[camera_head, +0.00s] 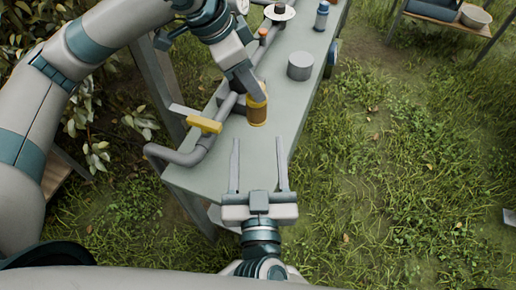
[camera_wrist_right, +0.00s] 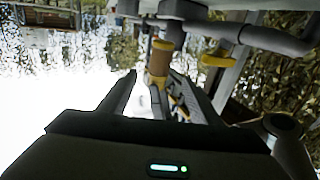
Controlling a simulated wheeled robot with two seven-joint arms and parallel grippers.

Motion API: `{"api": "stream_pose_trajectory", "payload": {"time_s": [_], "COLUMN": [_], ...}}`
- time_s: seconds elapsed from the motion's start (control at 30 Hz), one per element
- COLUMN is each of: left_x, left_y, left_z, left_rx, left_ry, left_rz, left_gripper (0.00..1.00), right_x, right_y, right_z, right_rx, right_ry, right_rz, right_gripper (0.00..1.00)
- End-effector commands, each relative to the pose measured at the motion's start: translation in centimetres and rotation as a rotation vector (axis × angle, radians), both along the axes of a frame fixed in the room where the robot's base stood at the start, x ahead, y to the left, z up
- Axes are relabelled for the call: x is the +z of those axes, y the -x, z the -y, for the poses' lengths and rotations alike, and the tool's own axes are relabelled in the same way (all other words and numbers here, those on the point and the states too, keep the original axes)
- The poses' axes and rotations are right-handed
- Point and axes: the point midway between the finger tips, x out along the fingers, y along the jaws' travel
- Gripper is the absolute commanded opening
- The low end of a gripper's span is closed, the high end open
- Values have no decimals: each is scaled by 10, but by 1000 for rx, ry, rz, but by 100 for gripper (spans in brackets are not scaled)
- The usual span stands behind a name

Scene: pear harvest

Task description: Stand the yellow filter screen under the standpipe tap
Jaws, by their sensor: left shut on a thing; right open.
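The yellow filter screen (camera_head: 257,110) is a small amber cylinder with yellow rims, roughly upright at the grey bench's near part. My left gripper (camera_head: 252,92) is shut on its upper part. I cannot tell whether its base touches the bench. It also shows in the right wrist view (camera_wrist_right: 160,60), ahead of the fingers. The standpipe tap (camera_head: 205,124) has a yellow handle on a grey pipe, left of the screen; its handle shows in the wrist view (camera_wrist_right: 216,60). The screen is beside the tap, apart from it. My right gripper (camera_head: 259,150) is open and empty, nearer than the screen.
The grey bench (camera_head: 240,150) holds a grey cylinder (camera_head: 300,66), a blue bottle (camera_head: 322,15) and a white disc-shaped thing (camera_head: 279,12) further back. A bent grey pipe (camera_head: 170,155) runs along its left edge. Leafy plants stand left; grass lies right.

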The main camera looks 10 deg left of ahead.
Motion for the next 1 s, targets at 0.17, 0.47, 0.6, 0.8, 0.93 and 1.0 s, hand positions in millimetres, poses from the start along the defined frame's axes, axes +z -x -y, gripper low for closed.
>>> {"api": "stream_pose_trajectory", "payload": {"time_s": [0.17, 0.47, 0.6, 0.8, 0.93, 1.0], "left_x": [0, 0, 0, 0, 0, 0], "left_y": [0, 0, 0, 0, 0, 0], "left_z": [0, 0, 0, 0, 0, 0], "left_rx": [0, 0, 0, 0, 0, 0], "left_ry": [0, 0, 0, 0, 0, 0], "left_rz": [0, 0, 0, 0, 0, 0], "left_gripper": [0, 0, 0, 0, 0, 0], "right_x": [0, 1, 1, 1, 0, 0], "right_y": [-9, -47, -69, -97, -110, -114], "right_z": [-1, -6, -9, -13, -15, -15], "right_rx": [-1, -2, -3, -2, -2, -1], "right_ry": [1, 1, 2, 1, 1, 1], "right_rz": [2, 3, 3, 2, 1, 1], "right_gripper": [58, 58, 58, 58, 58, 58]}}
